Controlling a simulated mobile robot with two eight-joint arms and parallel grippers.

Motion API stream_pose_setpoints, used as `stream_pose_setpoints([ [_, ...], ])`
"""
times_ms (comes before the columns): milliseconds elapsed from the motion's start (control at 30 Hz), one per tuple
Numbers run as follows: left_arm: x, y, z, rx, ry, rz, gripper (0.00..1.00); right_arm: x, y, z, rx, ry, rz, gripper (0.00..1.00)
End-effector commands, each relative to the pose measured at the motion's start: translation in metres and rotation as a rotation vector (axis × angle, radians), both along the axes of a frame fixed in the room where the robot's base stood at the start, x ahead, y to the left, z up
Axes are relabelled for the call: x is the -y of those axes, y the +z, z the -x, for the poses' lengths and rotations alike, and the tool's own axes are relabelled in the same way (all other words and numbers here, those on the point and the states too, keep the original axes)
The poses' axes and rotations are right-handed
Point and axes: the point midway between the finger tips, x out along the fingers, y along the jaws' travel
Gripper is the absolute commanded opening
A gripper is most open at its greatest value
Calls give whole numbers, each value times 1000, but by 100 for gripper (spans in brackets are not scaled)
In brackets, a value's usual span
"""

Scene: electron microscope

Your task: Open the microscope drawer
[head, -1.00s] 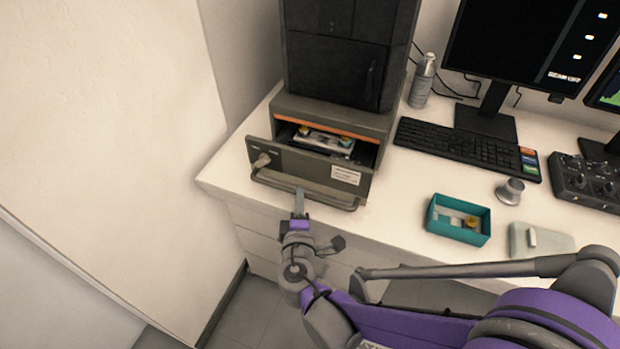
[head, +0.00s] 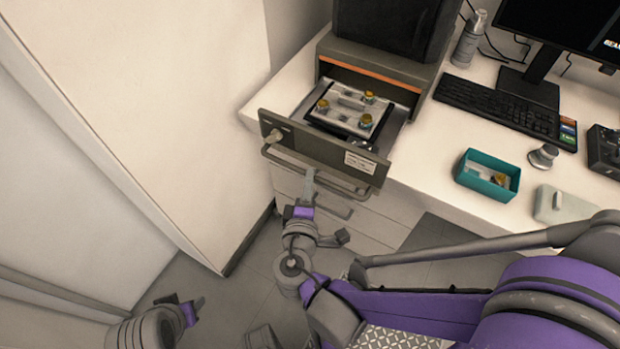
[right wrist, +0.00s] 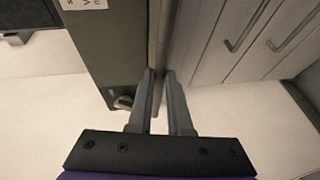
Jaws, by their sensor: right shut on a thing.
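The microscope drawer (head: 322,150) is pulled well out from the grey housing with the orange stripe. Its front carries a long bar handle, a small knob and a white label. A metal stage with several brass knobs (head: 348,105) lies inside. My right gripper (head: 309,180) is shut on the drawer's bar handle (head: 345,186). In the right wrist view the handle (right wrist: 161,40) runs between the fingertips (right wrist: 161,78). My left gripper (head: 185,306) is low at the left, away from the drawer; its jaws are too unclear to judge.
A bottle (head: 468,40) is behind. A pale wall panel is at left. Floor shows below the drawer.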

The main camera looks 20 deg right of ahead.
Motion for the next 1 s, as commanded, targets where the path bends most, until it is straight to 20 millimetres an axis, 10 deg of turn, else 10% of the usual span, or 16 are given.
stream_pose_setpoints([
  [200,0,0,0,0,0,0,50,0,0,0,0,0,0,0],
  [233,0,0,0,0,0,0,50,0,0,0,0,0,0,19],
  [400,0,0,0,0,0,0,50,0,0,0,0,0,0,47],
  [1000,0,9,0,3,0,0,50,-21,9,37,0,8,-1,47],
])
